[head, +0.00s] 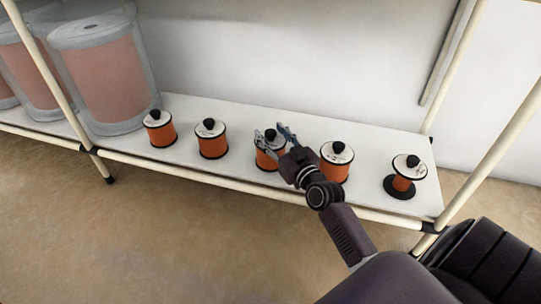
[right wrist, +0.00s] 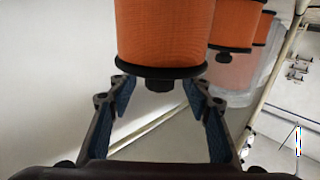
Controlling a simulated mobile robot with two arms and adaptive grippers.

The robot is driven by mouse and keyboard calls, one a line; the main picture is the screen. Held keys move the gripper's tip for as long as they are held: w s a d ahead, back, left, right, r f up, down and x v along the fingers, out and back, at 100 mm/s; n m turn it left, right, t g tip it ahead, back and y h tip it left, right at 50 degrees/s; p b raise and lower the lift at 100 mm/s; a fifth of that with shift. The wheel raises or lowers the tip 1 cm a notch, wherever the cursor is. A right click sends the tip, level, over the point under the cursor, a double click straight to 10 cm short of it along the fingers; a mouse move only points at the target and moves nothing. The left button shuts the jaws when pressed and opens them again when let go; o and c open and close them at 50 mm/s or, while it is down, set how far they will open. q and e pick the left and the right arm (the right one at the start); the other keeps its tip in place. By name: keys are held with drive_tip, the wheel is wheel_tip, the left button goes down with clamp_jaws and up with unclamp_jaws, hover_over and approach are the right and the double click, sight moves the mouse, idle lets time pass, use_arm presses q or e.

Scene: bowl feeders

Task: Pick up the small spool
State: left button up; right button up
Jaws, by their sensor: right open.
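Several small orange spools with white tops and black knobs stand upright in a row on the white shelf (head: 228,112). My right gripper (head: 270,132) is open at the top of the middle spool (head: 268,160), with its fingers on either side of the knob in the head view and partly covering the spool. In the right wrist view the picture is upside down: the orange spool (right wrist: 160,30) hangs from the top, and its black knob (right wrist: 159,85) lies between the open fingertips (right wrist: 158,92). I cannot tell whether the fingers touch it. My left gripper is not in view.
Two spools (head: 158,132) (head: 211,142) stand left of the gripper. One spool (head: 336,165) stands close on its right, beside my wrist. A nearly empty spool (head: 403,183) is at the right end. Large wrapped spools (head: 100,75) stand at the left. Cream posts (head: 490,150) frame the shelf.

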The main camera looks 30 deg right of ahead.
drive_tip(key=shift+w, duration=0.35)
clamp_jaws()
drive_tip(key=shift+d+r, duration=0.1)
drive_tip(key=shift+r, duration=0.2)
